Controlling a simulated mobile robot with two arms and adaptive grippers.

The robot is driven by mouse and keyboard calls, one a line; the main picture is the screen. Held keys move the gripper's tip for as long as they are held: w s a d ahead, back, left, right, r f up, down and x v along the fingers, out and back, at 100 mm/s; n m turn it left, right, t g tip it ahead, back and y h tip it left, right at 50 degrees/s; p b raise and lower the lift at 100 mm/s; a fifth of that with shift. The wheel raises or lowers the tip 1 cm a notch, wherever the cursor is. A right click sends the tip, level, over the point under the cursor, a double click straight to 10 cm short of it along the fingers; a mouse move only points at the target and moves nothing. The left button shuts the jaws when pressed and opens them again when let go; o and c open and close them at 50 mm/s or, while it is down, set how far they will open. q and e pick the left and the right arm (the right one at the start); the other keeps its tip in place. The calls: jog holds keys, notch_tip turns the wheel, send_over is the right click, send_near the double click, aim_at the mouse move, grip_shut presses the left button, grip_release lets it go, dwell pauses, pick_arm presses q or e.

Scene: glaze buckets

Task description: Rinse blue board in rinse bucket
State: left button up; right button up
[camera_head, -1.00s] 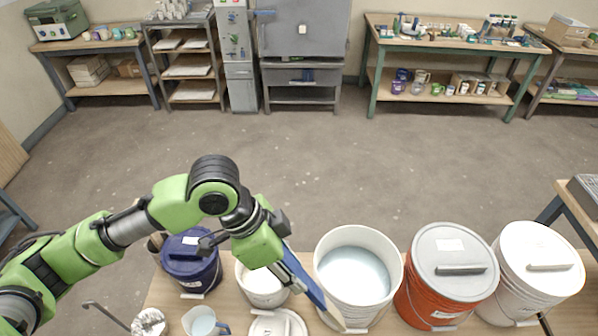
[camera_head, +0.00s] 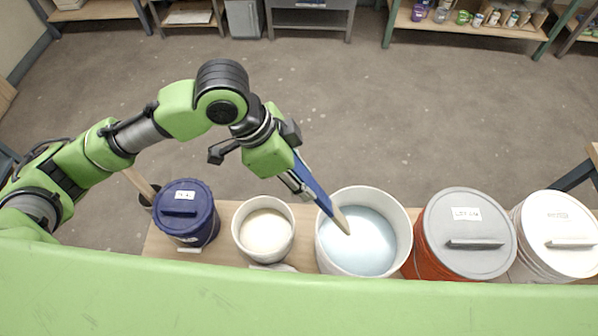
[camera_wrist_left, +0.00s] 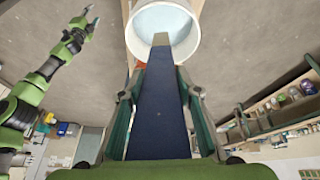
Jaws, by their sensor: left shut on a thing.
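My left gripper (camera_head: 295,185) is shut on the blue board (camera_head: 316,190), which slants down to the right and ends in a bare tan tip. In the left wrist view, the blue board (camera_wrist_left: 159,110) runs between the fingers toward the bucket. The rinse bucket (camera_head: 325,250) is white, open and holds pale blue liquid. The board crosses its left rim in the head view, with the tip over the liquid; I cannot tell if it touches. Another green arm with a gripper (camera_wrist_left: 88,22) shows in the left wrist view, apart from the board, too small to read its fingers.
Left of the rinse bucket stand an open bucket of cream glaze (camera_head: 265,236) and a lidded dark blue bucket (camera_head: 188,212). To its right are an orange bucket with a grey lid (camera_head: 465,225) and a white lidded bucket (camera_head: 560,225). A wide green surface hides the bench front.

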pick_arm(q)
jog(key=shift+w+d+f+b, duration=0.15)
jog(key=shift+w+f+b, duration=0.1)
jog(key=shift+f+b, duration=0.25)
jog(key=shift+w+d+f+b, duration=0.15)
jog(key=shift+w+f+b, duration=0.15)
jog(key=shift+f, duration=0.35)
jog(key=shift+b+x, duration=0.45)
jog(key=shift+x, duration=0.55)
pick_arm(e)
jog(key=w+f, duration=0.3)
jog(key=w, duration=0.3)
pick_arm(q)
jog(key=b+x, duration=0.1)
jog(key=x, duration=0.3)
jog(key=shift+d+f+b, duration=0.1)
jog(key=shift+b, duration=0.2)
jog(key=b+x, duration=0.2)
jog(key=x, duration=0.4)
jog(key=shift+f+b, duration=0.3)
jog(key=shift+f, duration=0.1)
jog(key=shift+b+x, duration=2.4)
jog(key=shift+x, duration=3.4)
pick_arm(e)
notch_tip(320, 180, down, 9)
jog(key=s, duration=0.2)
jog(key=shift+s+d, duration=0.15)
jog(key=shift+s, duration=0.15)
jog(key=shift+f, duration=0.1)
